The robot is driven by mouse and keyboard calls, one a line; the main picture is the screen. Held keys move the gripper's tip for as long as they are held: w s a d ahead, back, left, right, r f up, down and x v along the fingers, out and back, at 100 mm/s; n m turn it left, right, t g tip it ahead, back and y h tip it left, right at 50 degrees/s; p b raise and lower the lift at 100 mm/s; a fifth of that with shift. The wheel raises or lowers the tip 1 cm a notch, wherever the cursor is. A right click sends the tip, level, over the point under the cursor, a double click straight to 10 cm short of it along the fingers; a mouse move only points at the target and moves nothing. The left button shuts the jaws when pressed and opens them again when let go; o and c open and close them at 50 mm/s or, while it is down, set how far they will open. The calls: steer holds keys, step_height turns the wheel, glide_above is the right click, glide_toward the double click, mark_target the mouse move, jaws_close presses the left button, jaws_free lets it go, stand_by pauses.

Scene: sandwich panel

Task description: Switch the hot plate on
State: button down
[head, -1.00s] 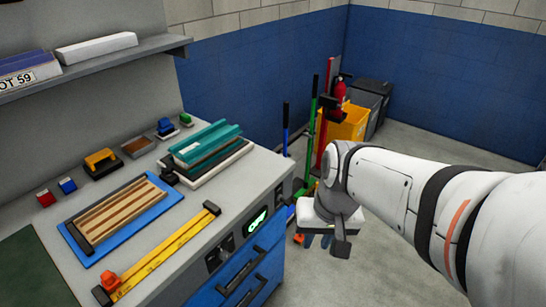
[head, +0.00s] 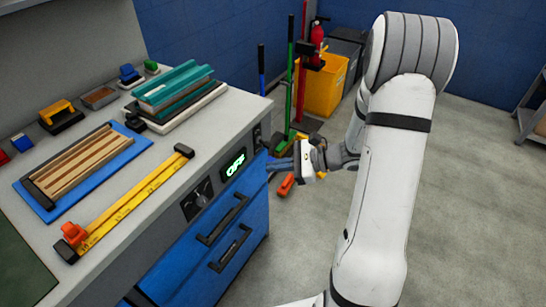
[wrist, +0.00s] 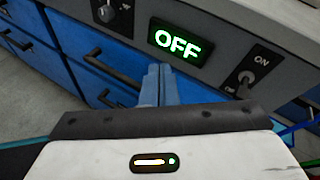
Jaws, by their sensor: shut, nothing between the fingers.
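The front panel of the bench carries a display (wrist: 175,42) that reads OFF in green; it also shows in the head view (head: 234,164). To its right in the wrist view is a toggle switch (wrist: 246,78) on a black plate marked ON at the top, its lower label partly hidden. In the head view the switch plate (head: 257,137) sits near the bench corner. My gripper (wrist: 160,68) has its blue fingers shut and empty, pointing at the panel just below the display, left of the switch. In the head view my gripper (head: 270,164) is beside the bench front.
A knob (wrist: 105,11) sits left of the display. Blue drawers with dark handles (head: 222,218) lie below. On the bench, teal channels (head: 175,88) rest on a pale plate, near a striped panel on a blue board (head: 130,155) and a yellow clamp (head: 130,200). Brooms stand behind.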

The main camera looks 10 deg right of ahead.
mark_target(264, 143)
steer(key=w+d+f+m+t+h+b, duration=0.1)
steer(key=w+d+f+m+t+b, duration=0.1)
steer(key=w+d+f+m+t, duration=0.4)
step_height(264, 143, down, 4)
steer(key=d+m+t, duration=0.1)
steer(key=d+m, duration=0.1)
steer(key=shift+d+r+h, duration=0.15)
steer(key=shift+d+h, duration=0.15)
steer(key=shift+d, duration=0.1)
steer(key=shift+a, duration=0.1)
steer(key=x, duration=1)
steer(key=shift+a+b, duration=0.1)
steer(key=shift+b, duration=0.3)
steer(key=r, duration=0.2)
steer(key=d+r, duration=0.1)
steer(key=shift+s+r, duration=0.35)
